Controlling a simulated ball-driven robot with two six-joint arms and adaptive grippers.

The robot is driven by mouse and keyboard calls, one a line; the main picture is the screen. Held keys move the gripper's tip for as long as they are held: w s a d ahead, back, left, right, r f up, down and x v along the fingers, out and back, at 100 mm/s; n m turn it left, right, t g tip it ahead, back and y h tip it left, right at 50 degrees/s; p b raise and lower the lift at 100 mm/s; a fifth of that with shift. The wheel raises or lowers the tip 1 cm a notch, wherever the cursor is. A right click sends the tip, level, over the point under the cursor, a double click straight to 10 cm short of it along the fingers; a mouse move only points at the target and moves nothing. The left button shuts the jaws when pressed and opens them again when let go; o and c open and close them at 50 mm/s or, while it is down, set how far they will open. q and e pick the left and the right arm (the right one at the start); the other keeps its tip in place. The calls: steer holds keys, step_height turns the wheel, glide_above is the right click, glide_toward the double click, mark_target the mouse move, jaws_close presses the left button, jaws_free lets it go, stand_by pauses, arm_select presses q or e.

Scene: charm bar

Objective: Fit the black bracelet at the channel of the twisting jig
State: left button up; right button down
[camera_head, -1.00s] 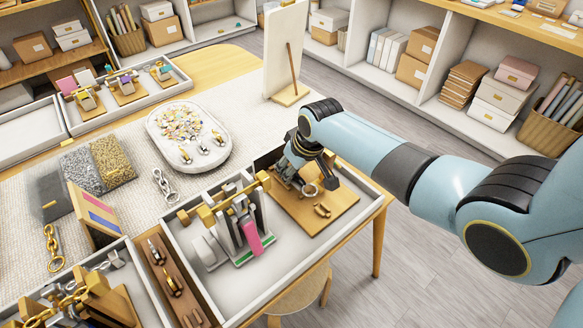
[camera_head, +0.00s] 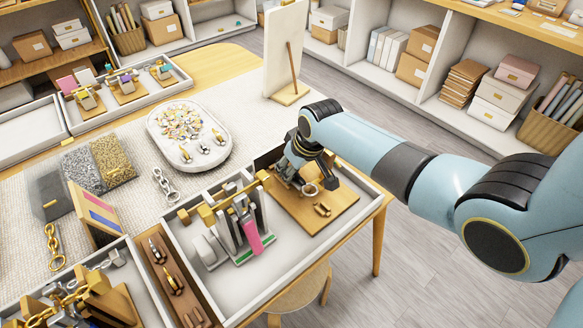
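A wooden board (camera_head: 335,205) with small metal fittings lies in the right part of the white tray; it may be the twisting jig, but I cannot make out its channel. My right gripper (camera_head: 287,172) is low over the board's far left part, with its fingers partly hidden by my wrist. I cannot tell whether it is open or shut, or whether it holds anything. A small ring-like piece (camera_head: 311,188) and a brown piece (camera_head: 322,209) sit on the board beside the gripper. I cannot pick out a black bracelet for sure. My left gripper is not in view.
The white tray (camera_head: 277,283) also holds a rack (camera_head: 238,225) with gold and pink parts, left of the board. A white oval dish (camera_head: 162,152) of charms and a chain (camera_head: 165,184) lie behind. A white stand (camera_head: 285,50) rises at the table's far edge.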

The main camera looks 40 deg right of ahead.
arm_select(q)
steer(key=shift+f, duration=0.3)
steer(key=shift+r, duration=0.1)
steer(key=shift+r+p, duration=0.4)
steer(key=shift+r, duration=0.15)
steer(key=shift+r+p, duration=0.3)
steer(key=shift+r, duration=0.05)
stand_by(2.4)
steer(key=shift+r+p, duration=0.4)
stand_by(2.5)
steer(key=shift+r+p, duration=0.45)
